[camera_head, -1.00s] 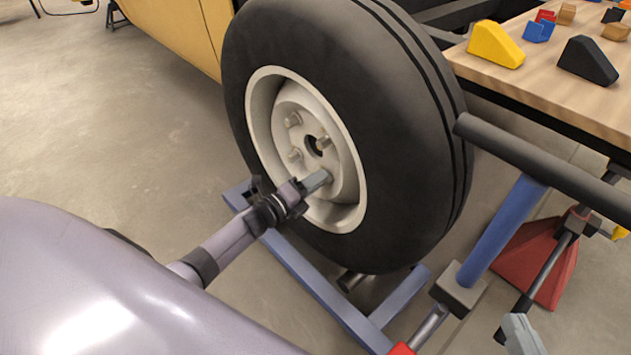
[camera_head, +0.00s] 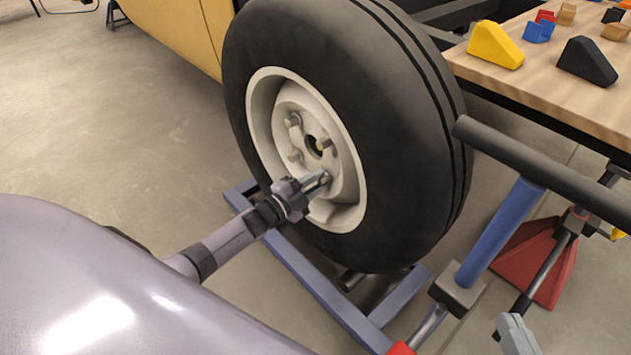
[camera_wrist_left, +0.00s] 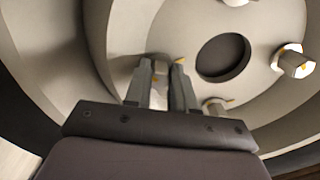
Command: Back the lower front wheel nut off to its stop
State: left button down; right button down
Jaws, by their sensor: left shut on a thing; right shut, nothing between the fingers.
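The wheel (camera_head: 395,130) has a black tyre and a pale rim with a round centre hole. My left gripper (camera_head: 318,184) is at the lower part of the hub, its fingers closed around the lower front wheel nut. Other nuts stand free on the hub: an upper nut (camera_head: 293,119), a left nut (camera_head: 295,155) and a right nut (camera_head: 325,143). I do not see my right gripper in either view.
A blue wheel dolly (camera_head: 310,280) with a dark handle bar (camera_head: 540,160) stands under and right of the wheel. A red stand (camera_head: 540,260) is at right. A wooden table (camera_head: 560,90) with coloured blocks is at upper right.

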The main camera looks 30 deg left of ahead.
pick_arm(q)
jog(key=shift+n, duration=0.6)
jog(key=c, duration=0.9)
grip_release()
jog(key=shift+c, duration=0.2)
pick_arm(e)
jog(key=shift+w, duration=0.1)
pick_arm(q)
jog(key=shift+s+a, duration=0.1)
jog(key=shift+s, duration=0.25)
pick_arm(e)
jog(key=p, duration=0.1)
jog(key=a+m+g+p, duration=0.1)
jog(key=p, duration=0.1)
jog(key=shift+w+a, duration=0.25)
jog(key=shift+a, duration=0.05)
pick_arm(q)
jog(key=v, duration=0.6)
jog(key=shift+s, duration=0.2)
pick_arm(e)
jog(key=shift+a, duration=0.15)
